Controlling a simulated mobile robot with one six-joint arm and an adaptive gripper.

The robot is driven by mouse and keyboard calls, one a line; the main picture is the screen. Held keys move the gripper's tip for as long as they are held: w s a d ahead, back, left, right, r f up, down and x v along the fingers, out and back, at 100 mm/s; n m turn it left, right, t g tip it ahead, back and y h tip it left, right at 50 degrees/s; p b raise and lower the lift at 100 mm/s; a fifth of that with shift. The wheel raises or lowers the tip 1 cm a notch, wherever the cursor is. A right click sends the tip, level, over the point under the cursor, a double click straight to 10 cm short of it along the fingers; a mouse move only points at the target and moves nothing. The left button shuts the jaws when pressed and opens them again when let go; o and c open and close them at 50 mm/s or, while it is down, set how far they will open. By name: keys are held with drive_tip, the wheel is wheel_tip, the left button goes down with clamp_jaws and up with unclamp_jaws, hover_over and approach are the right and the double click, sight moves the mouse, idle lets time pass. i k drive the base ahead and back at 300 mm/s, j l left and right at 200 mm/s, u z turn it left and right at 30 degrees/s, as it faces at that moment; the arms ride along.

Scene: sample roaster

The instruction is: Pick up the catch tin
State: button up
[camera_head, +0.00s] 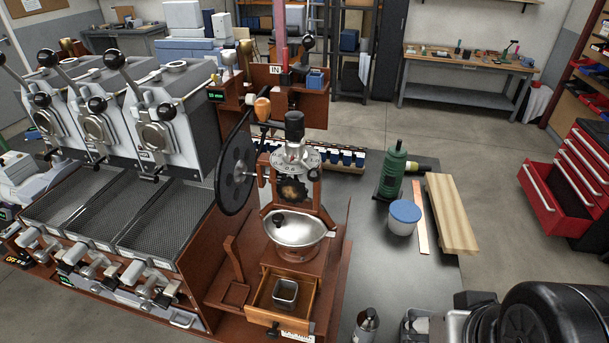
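A small square grey metal tin (286,291), which looks like the catch tin, stands upright in the pulled-out wooden drawer (308,308) under the grinder. Its open top shows, and the drawer walls surround it. The grinder has a silver bowl (295,229) above the drawer and a large black wheel (236,165) at its left. My gripper (416,326) shows only partly at the bottom edge, right of the drawer and apart from the tin. Its fingers are too cut off to tell whether they are open.
A dark bench top (385,262) lies right of the grinder. On it stand a green bottle-shaped tool (393,172), a blue-lidded white tub (403,218), a wooden board (452,214) and a dark bottle (366,325) near the front. A three-drum roaster (160,120) fills the left.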

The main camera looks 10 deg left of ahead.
sight(285, 292)
drive_tip(key=j+u, duration=0.25)
drive_tip(key=u, duration=0.15)
drive_tip(key=i+j+u, duration=0.1)
drive_tip(key=j+u, duration=0.15)
drive_tip(key=u, duration=0.15)
drive_tip(key=z, duration=1.7)
drive_tip(key=j+u, duration=0.15)
drive_tip(key=u, duration=0.25)
drive_tip(key=j+u, duration=0.15)
drive_tip(key=u, duration=0.25)
drive_tip(key=i+j+u, duration=0.1)
drive_tip(key=u, duration=0.3)
drive_tip(key=z, duration=0.45)
